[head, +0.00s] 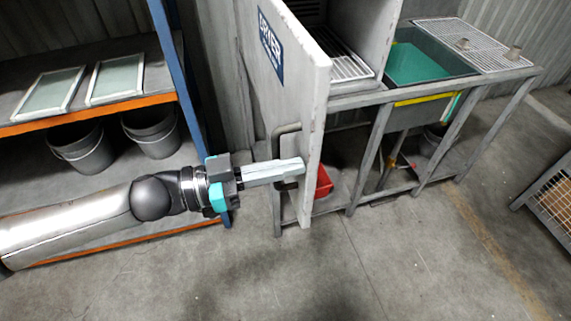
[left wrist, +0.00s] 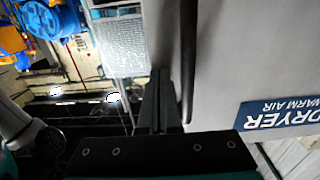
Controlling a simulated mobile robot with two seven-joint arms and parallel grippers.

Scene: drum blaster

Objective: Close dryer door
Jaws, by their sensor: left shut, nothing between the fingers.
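The grey dryer door (head: 292,85) stands open, swung out from the dryer cabinet (head: 365,20), with a blue "DRYER" label on its outer face. A dark bar handle (head: 276,150) is fixed low on that face near the free edge. My left gripper (head: 303,166) is shut and empty, its fingers across the lower part of the handle in the head view. In the left wrist view the shut fingers (left wrist: 160,78) lie beside the dark handle bar (left wrist: 188,50), with the door panel (left wrist: 235,55) to the right. I cannot tell whether they touch. My right gripper is not in view.
A shelf rack (head: 100,107) with framed screens and grey buckets (head: 80,148) stands left. Right of the door is a metal bench with a green-lined sink (head: 415,62) and a red bin (head: 323,182) below. The floor (head: 370,260) in front is clear.

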